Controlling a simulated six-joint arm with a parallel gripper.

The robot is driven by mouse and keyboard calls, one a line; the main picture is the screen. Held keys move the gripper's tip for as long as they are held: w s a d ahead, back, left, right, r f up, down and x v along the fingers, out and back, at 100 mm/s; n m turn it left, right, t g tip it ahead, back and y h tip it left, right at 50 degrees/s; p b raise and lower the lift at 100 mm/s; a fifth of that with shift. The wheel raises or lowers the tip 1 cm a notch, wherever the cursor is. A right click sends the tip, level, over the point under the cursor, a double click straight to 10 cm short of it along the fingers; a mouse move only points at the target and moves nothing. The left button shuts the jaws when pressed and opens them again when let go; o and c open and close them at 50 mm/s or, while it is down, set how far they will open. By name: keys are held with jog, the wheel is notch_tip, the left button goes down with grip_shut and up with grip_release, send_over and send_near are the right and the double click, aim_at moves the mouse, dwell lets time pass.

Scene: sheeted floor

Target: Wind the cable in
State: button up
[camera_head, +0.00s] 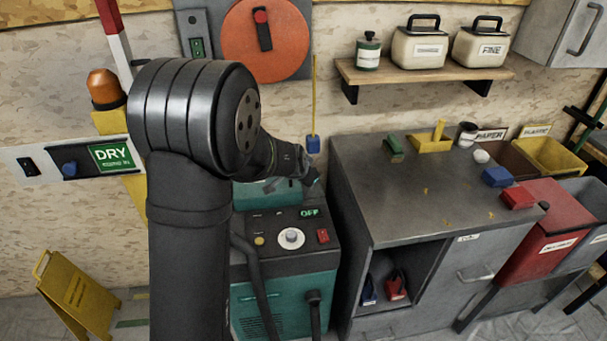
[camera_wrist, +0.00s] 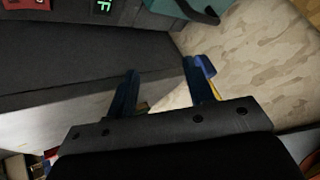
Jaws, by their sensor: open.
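A round orange disc (camera_head: 285,45) with a black crank arm and red knob (camera_head: 261,16) is mounted on the back wall. A thin yellow cord (camera_head: 314,95) hangs straight down to the right of it and ends in a blue piece (camera_head: 313,145). My gripper (camera_head: 312,178) is just below the blue piece, above the teal machine. In the wrist view its two dark blue fingers (camera_wrist: 165,88) stand apart with nothing held between them. A brighter blue piece (camera_wrist: 205,66) shows by the right finger; I cannot tell whether they touch.
The teal machine (camera_head: 285,284) has a dial, a red switch and an "OFF" display. A grey workbench (camera_head: 390,210) with several small items stands at right. A shelf (camera_head: 425,76) with canisters is above it. A yellow floor sign (camera_head: 80,290) stands at left.

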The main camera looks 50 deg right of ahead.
jog(key=c, duration=0.9)
jog(key=w+r, duration=0.1)
jog(key=r, duration=0.2)
jog(key=w+r+m+t+h, duration=0.1)
jog(key=r, duration=0.2)
jog(key=w+r+h, duration=0.1)
jog(key=w+r, duration=0.1)
jog(key=r, duration=0.1)
jog(key=shift+w+d+t, duration=0.1)
jog(key=shift+d+t, duration=0.3)
grip_shut()
notch_tip(320, 180, up, 32)
jog(key=m+t+h, duration=0.2)
jog(key=m+h, duration=0.7)
send_over(263, 31)
jog(key=s+a, duration=0.1)
jog(key=s, duration=0.7)
jog(key=shift+w+a+f, duration=0.15)
jog(key=shift+w+a, duration=0.35)
jog(key=shift+w, duration=0.3)
jog(key=shift+w+a+f, duration=0.15)
jog(key=shift+w+a, duration=0.35)
jog(key=shift+w, duration=0.25)
